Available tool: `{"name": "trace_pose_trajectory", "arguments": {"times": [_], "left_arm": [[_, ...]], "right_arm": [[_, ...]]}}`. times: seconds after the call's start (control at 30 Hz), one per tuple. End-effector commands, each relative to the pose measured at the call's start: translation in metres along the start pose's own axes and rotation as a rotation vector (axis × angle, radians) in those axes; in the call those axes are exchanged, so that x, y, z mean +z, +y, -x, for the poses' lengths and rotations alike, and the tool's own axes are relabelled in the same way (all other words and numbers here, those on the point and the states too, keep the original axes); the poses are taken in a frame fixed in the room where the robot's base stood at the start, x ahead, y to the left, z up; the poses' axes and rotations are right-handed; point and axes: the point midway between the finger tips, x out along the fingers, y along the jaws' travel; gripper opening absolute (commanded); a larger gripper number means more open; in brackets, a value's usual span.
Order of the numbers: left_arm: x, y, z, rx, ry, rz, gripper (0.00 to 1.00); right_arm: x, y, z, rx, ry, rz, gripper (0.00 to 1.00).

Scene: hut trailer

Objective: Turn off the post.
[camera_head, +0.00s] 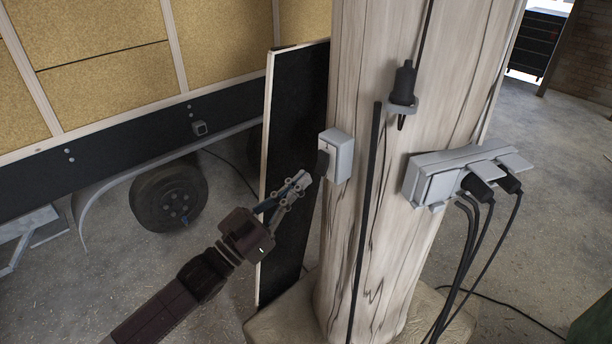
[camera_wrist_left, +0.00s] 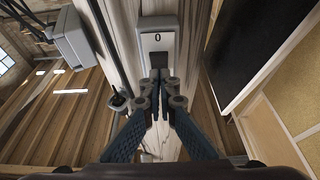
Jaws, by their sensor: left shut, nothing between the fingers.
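The wooden post (camera_head: 378,60) stands upright at the middle of the head view. A small grey switch box (camera_head: 342,152) is fixed to its left side, with a dark switch (camera_head: 322,163) on its face. In the left wrist view the switch box (camera_wrist_left: 157,24) shows a "0" above the dark switch (camera_wrist_left: 158,60). My left gripper (camera_head: 304,180) is shut and empty. Its fingertips (camera_wrist_left: 160,80) are close to the switch, just below it in the wrist view; I cannot tell whether they touch it. The fingertips partly hide the box's lower part. My right gripper is not in view.
A grey socket box (camera_head: 436,184) with black plugs and hanging cables is on the post's right. A black connector (camera_head: 404,84) hangs above it. A dark panel (camera_head: 292,130) stands behind my gripper. A trailer wheel (camera_head: 168,198) is at left.

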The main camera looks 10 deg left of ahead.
Motion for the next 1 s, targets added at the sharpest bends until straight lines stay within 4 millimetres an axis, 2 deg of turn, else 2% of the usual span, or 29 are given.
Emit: {"name": "trace_pose_trajectory", "arguments": {"times": [0.23, 0.67, 0.77, 1.0], "left_arm": [[0.013, 0.000, -0.015, 0.000, 0.002, 0.000, 0.00], [0.017, 0.000, -0.016, 0.001, 0.006, -0.001, 0.00], [0.021, 0.000, -0.016, 0.001, 0.022, 0.000, 0.00], [0.034, 0.000, -0.020, 0.000, 0.110, 0.000, 0.00]], "right_arm": [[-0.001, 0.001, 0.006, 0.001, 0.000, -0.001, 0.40], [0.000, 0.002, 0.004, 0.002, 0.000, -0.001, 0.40], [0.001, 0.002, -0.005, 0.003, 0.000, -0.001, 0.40], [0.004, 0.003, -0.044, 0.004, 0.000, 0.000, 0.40]]}}
